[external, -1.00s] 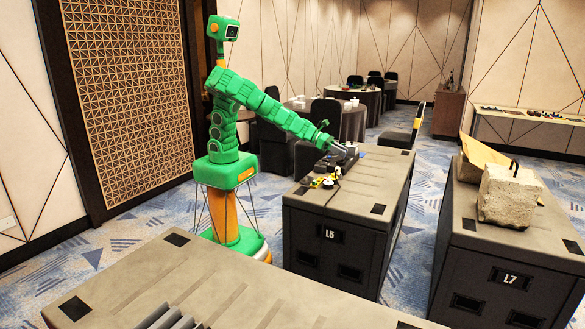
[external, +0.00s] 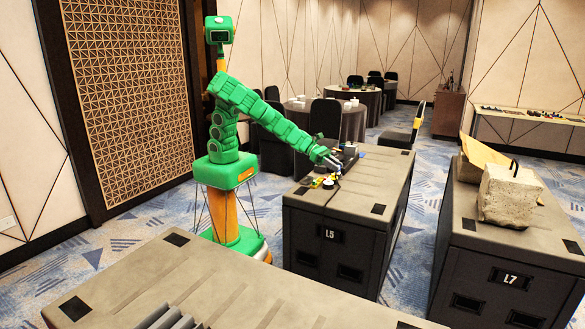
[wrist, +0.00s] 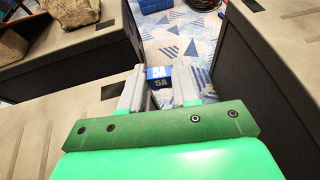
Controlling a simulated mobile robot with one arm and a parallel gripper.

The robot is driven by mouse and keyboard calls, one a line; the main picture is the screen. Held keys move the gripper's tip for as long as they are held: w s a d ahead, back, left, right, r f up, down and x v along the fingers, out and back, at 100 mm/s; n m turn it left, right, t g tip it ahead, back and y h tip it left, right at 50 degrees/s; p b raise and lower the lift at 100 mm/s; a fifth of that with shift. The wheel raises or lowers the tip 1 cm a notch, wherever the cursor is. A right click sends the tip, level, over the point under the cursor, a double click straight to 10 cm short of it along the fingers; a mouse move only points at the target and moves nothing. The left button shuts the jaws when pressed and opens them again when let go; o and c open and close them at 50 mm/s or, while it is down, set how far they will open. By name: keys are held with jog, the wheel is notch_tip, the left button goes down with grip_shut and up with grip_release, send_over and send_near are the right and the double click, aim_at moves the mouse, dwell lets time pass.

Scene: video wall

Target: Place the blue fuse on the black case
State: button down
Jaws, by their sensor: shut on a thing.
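My gripper (external: 332,161) is just above the top of the black case marked L5 (external: 325,240), near its far left part, in the external view. In the wrist view, the grey fingers of my gripper (wrist: 160,88) are shut on the blue fuse (wrist: 158,73), which has white "5A" lettering. The fuse sits between the fingertips, partly hidden by them; it is too small to make out in the external view. Other dark cases have similar grey tops, so I cannot tell for certain which is the task's black case.
A dark object (external: 347,154) and small yellow and black items (external: 322,183) lie near my gripper on L5. The case marked L7 (external: 495,275) carries a rough stone block (external: 508,195). Another case (external: 215,290) fills the foreground. L5's near top is mostly clear.

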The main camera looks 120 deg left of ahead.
jog(key=s+d+f+m+g+h, duration=0.1)
jog(key=d+f+m+g+h, duration=0.2)
jog(key=d, duration=1.2)
jog(key=s+d+f+m+g+h, duration=0.2)
jog(key=d+m+h, duration=0.35)
jog(key=d, duration=1.05)
jog(key=s+d+f+m+g+h, duration=0.2)
jog(key=s+d+f+m+g, duration=0.15)
jog(key=s+d, duration=0.7)
jog(key=s+d+f+m+g+h, duration=0.2)
jog(key=s+d+m+g, duration=0.45)
jog(key=d, duration=0.65)
jog(key=n+t, duration=0.2)
send_over(219, 305)
jog(key=shift+y, duration=0.25)
jog(key=shift+a+f, duration=0.15)
jog(key=shift+f, duration=6.05)
